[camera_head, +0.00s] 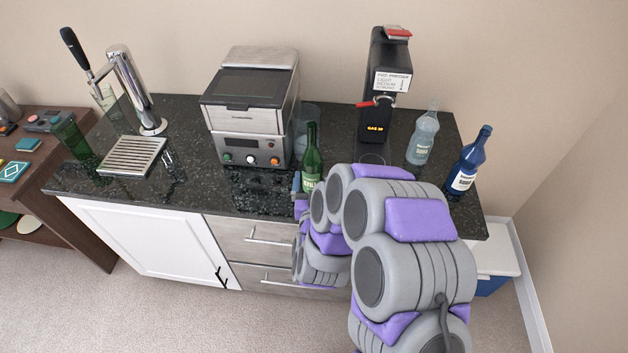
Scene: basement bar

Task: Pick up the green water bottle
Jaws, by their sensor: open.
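The green bottle (312,163) stands upright on the dark counter, in front of the right side of the silver countertop machine. Its lower part is partly covered by my arm. My gripper (302,187) is at the counter's front edge, low and close beside the green bottle. Only a small part of the gripper shows to the left of the bottle's base; my arm hides the rest. It is open. I cannot tell whether a finger touches the bottle.
The silver machine (250,110) stands behind the bottle. A black dispenser (384,80), a clear bottle (423,138) and a blue bottle (467,165) stand to the right. A beer tap (137,95) and drip tray (131,157) are left. Drawers (255,236) lie below the counter edge.

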